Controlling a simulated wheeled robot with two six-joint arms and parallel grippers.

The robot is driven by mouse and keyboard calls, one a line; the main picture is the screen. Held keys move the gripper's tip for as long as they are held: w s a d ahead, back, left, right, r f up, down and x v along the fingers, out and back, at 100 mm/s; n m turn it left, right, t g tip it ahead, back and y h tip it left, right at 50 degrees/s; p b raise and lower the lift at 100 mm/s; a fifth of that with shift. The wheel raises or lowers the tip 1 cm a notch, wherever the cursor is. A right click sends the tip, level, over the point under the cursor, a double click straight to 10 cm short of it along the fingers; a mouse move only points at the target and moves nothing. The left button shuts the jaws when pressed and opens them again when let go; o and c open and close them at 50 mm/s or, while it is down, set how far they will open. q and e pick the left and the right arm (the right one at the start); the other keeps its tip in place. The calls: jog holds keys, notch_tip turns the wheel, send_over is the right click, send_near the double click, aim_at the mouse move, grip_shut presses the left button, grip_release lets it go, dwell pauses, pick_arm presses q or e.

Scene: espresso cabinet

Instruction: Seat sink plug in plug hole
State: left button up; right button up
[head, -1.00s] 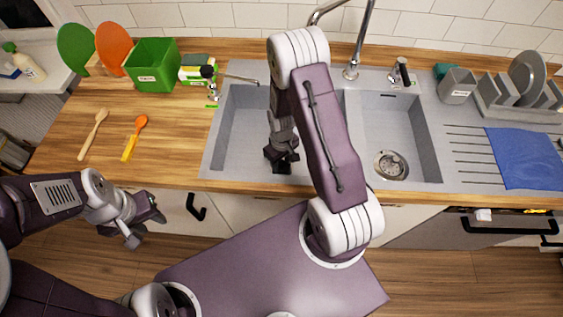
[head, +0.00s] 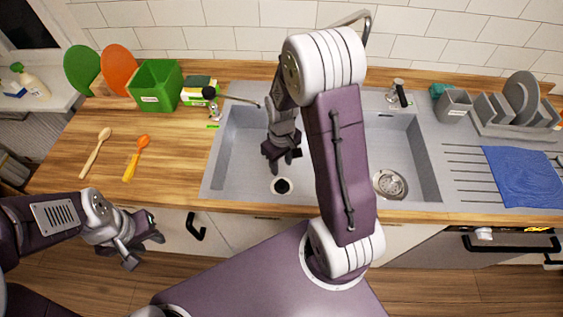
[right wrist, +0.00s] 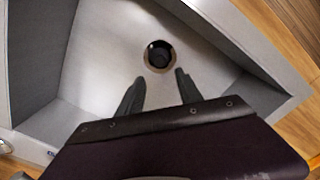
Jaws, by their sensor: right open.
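The left sink basin (head: 232,165) has a round plug hole with a pale metal rim near its front. A black round shape, which looks like the sink plug (head: 282,186), fills the middle of that rim. It also shows in the right wrist view (right wrist: 160,55); I cannot tell how deep or level it sits. My right gripper (head: 283,163) is open and empty above the basin, behind the hole and apart from it. Its two fingers (right wrist: 157,88) show in the right wrist view. My left gripper (head: 147,248) is open and empty in front of the counter.
The right basin (head: 410,150) has a metal strainer (head: 390,184). Taps stand behind the sink. A blue cloth (head: 522,176) and a dish rack (head: 505,120) are at right. A green box (head: 157,88), a wooden spoon (head: 95,152) and an orange spoon (head: 136,157) are at left.

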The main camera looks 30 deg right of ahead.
jog(key=s+a+r+m, duration=0.1)
jog(key=s+r, duration=0.1)
jog(key=s, duration=0.1)
jog(key=s+a+r+m, duration=0.1)
jog(key=s+a+r, duration=0.1)
jog(key=s, duration=0.1)
jog(key=s+a+r+t, duration=0.1)
jog(key=s+a+r, duration=0.1)
jog(key=s, duration=0.1)
jog(key=shift+r+m, duration=0.2)
jog(key=shift+m, duration=0.2)
jog(key=shift+w+d+f, duration=0.1)
jog(key=shift+w, duration=0.2)
jog(key=shift+s, duration=0.15)
jog(key=shift+c, duration=0.2)
